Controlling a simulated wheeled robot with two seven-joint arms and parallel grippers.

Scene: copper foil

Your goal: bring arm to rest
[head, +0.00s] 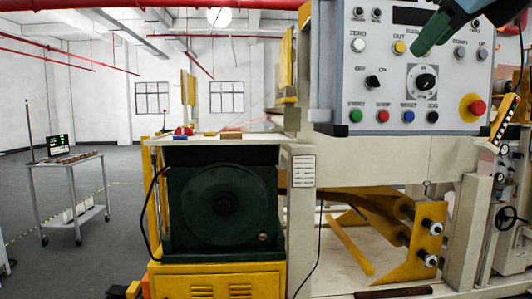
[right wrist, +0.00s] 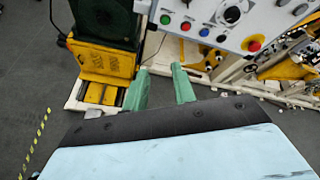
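My right gripper (head: 428,36) comes in at the top right of the head view, in front of the grey control panel (head: 345,95). Its green finger covers part of the panel's upper area, close to the yellow button (head: 399,47); I cannot tell whether it touches. In the right wrist view the right gripper's two green fingers (right wrist: 160,70) stand apart with nothing between them. The panel (right wrist: 205,42) shows beyond the fingers there. My left gripper is in neither view.
The panel has a black knob (head: 426,82), several coloured buttons and a red emergency stop (head: 476,107). A dark green motor unit (head: 222,200) stands on a yellow cabinet (head: 217,281). A grey cart (head: 68,192) stands at left, with open floor (head: 115,255) around it.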

